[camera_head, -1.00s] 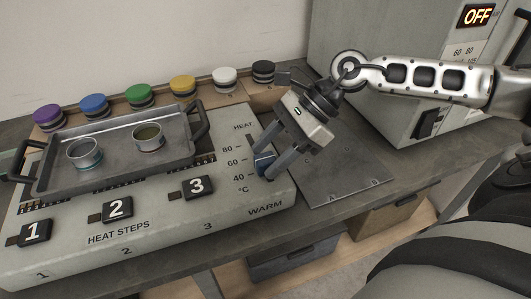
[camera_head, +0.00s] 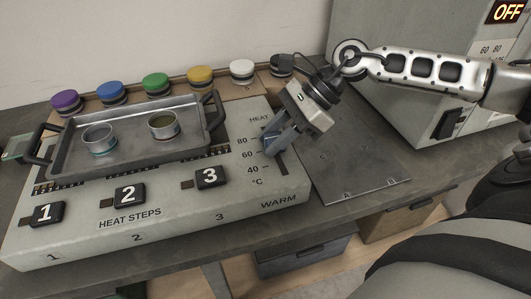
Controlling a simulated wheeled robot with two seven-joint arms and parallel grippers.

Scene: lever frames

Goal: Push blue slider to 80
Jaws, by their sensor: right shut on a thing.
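The blue slider (camera_head: 270,134) sits in the upper part of the dark vertical slot marked HEAT on the grey panel (camera_head: 165,229), about level with the 80 mark (camera_head: 243,141). My right gripper (camera_head: 272,147) is shut on the slider, and its fingers hide most of it. The dark slot (camera_head: 283,164) shows bare below the fingers, beside the 60 and 40 marks. My left gripper is not in view.
A grey tray (camera_head: 75,168) with two small metal cups lies across the panel. Numbered black switches sit in front and several coloured knobs behind. A metal plate (camera_head: 365,178) and a grey machine reading OFF (camera_head: 400,30) stand right.

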